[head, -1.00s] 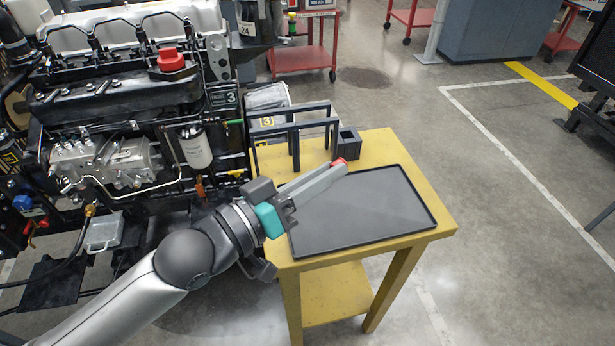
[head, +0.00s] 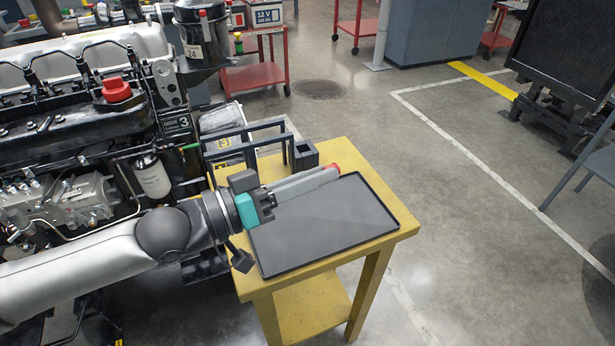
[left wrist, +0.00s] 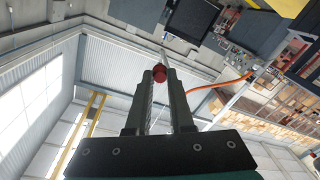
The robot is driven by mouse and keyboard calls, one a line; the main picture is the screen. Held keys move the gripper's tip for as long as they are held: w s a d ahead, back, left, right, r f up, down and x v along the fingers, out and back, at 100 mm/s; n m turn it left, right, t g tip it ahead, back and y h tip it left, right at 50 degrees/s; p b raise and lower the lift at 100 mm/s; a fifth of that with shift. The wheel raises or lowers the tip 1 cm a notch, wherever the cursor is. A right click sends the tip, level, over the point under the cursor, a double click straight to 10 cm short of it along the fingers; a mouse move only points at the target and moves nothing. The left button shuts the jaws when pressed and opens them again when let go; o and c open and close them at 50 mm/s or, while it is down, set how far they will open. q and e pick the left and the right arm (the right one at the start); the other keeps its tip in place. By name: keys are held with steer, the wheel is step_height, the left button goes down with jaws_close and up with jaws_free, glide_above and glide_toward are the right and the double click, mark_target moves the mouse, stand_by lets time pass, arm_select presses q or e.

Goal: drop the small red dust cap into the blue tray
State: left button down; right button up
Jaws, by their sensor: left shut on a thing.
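My left gripper (head: 328,172) reaches in over the yellow table with its long grey fingers shut on the small red dust cap (head: 334,168). The cap shows red at the fingertips, near the far edge of a flat tray (head: 325,225) in the picture. In the left wrist view the red cap (left wrist: 159,72) sits between the fingertips (left wrist: 160,82). The tray on the table looks dark grey, not blue, and is empty. No clearly blue tray shows. The cap's height above the table is hard to tell. My right gripper is not in view.
The yellow table (head: 400,235) also bears a small dark open box (head: 306,156) and a dark frame (head: 250,140) behind the gripper. An engine with a larger red cap (head: 117,90) stands at left. Open floor (head: 480,200) lies right of the table.

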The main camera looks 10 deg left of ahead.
arm_select(q)
steer(key=shift+w+r+g, duration=0.1)
steer(key=shift+w+g, duration=0.15)
steer(key=shift+g, duration=0.05)
steer(key=shift+w+d+r+m+g+h, duration=0.2)
steer(key=shift+d+m+g+h, duration=0.3)
steer(key=shift+d+m+g, duration=0.2)
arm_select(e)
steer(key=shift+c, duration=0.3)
